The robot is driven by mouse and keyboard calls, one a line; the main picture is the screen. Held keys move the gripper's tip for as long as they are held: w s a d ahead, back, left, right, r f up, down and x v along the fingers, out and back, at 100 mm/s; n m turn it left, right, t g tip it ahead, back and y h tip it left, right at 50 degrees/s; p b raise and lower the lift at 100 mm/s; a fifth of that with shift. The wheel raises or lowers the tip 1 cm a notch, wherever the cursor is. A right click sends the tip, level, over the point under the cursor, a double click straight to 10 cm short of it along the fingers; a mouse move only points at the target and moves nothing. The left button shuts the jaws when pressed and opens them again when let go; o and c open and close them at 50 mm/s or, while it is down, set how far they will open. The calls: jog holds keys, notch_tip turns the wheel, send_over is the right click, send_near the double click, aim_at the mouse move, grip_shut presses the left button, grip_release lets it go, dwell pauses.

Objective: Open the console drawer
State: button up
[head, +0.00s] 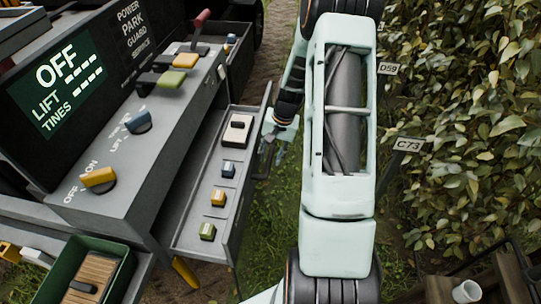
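The grey console (150,165) stands at the left, with a dark screen reading "OFF, LIFT, TINES". Its drawer (190,238) is pulled out on the side facing my arm, and its inside shows.
The console top bears a yellow knob (98,180), a blue knob (138,122) and coloured levers (180,70). A green bin (122,275) is at lower left. Leafy hedge with tags C73 (408,145) and D59 (388,69) fills the right. Grass lies below my arm.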

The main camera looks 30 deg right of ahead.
jog(key=shift+r, duration=0.1)
notch_tip(320, 180, up, 12)
jog(key=s+d, duration=0.1)
jog(key=d, duration=0.1)
jog(key=shift+s+f, duration=0.15)
jog(key=shift+f, duration=0.05)
dwell(0.6)
